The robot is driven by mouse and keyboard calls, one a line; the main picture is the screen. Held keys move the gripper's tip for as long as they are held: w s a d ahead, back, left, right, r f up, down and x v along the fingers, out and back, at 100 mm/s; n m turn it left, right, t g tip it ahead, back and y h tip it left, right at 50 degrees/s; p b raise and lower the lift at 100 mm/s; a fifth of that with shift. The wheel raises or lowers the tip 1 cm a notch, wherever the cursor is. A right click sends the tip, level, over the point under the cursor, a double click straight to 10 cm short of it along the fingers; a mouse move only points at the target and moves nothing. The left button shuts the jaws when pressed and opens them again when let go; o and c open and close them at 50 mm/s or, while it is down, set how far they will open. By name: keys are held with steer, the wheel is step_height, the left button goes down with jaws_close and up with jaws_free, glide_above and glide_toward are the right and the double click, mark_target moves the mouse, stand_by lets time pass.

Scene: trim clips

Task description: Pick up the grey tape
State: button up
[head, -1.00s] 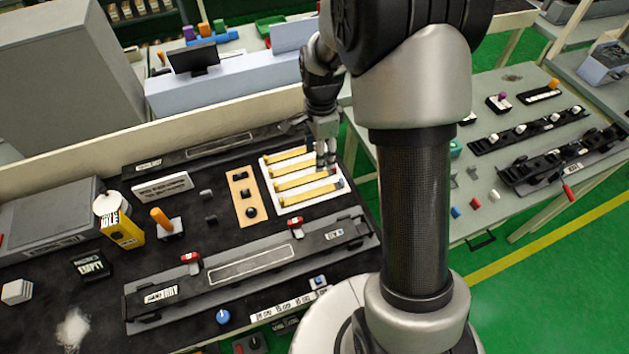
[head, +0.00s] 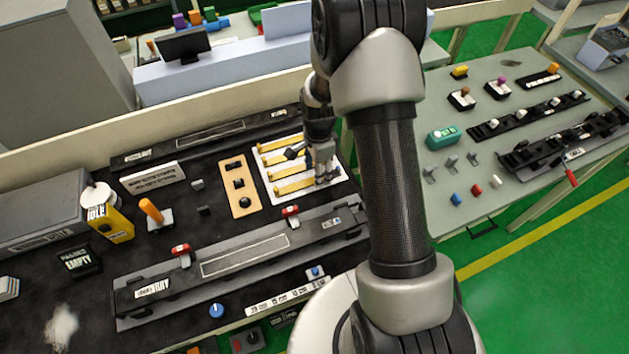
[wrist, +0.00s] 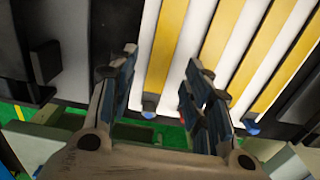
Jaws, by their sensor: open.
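A white tray (head: 343,187) on the black bench holds several yellow strips (head: 296,184) side by side; they also show in the wrist view (wrist: 225,42). I cannot make out a wholly grey tape; one yellow strip (wrist: 168,45) ends in a small blue-grey tip (wrist: 149,104). My gripper (head: 325,180) is over the right end of the tray and hides some strip ends. In the wrist view my gripper (wrist: 162,62) is open and empty, its fingers either side of that strip. I cannot tell how high they are above it.
A tan panel with black knobs (head: 240,186) lies left of the tray. A long grey rail fixture (head: 245,257) with red clamps (head: 291,211) is in front. A second bench (head: 500,160) with clips and rails stands at the right, across a gap of green floor.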

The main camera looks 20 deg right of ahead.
steer(key=shift+f, duration=0.8)
steer(key=c, duration=1)
